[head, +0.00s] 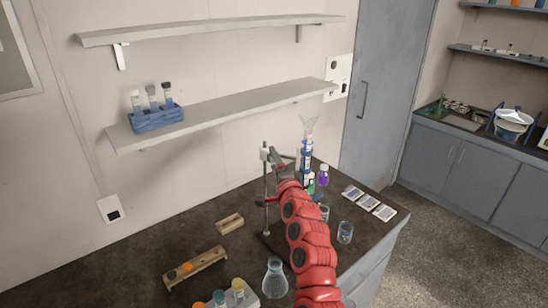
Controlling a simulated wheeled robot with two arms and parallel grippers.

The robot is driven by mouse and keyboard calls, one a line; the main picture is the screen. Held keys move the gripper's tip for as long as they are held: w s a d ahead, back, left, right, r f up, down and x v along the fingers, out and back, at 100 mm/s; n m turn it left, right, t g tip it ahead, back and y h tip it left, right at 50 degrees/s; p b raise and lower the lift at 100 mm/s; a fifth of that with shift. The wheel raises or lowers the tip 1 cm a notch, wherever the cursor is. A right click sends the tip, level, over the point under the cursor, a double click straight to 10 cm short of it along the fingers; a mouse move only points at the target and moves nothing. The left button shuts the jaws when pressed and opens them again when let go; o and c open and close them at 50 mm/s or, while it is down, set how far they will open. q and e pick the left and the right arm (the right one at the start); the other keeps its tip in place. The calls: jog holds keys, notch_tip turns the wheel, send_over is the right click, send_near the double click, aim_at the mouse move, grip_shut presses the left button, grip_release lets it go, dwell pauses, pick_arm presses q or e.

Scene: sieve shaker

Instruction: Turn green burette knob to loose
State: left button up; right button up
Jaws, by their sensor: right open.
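My right arm, red, reaches up from the bottom right of the head view over the dark bench. Its gripper (279,162) is open, at the upper part of a metal stand (266,190). A small green patch shows right at the gripper, too small to tell whether it is the burette knob. Whether the gripper touches anything there cannot be told. A tall blue and white piece with a clear funnel-shaped top (309,126) stands just right of the gripper. Another green patch shows low beside it, partly behind my arm. My left gripper is not in view.
A purple flask (323,176), a glass beaker (345,232) and several pale cards (368,202) stand right of my arm. A conical flask (274,279), a wooden rack (195,267) and a wooden block (230,223) are left. Wall shelves (225,110) hang above.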

jog(key=shift+w+f, duration=0.1)
jog(key=shift+w, duration=0.45)
grip_shut()
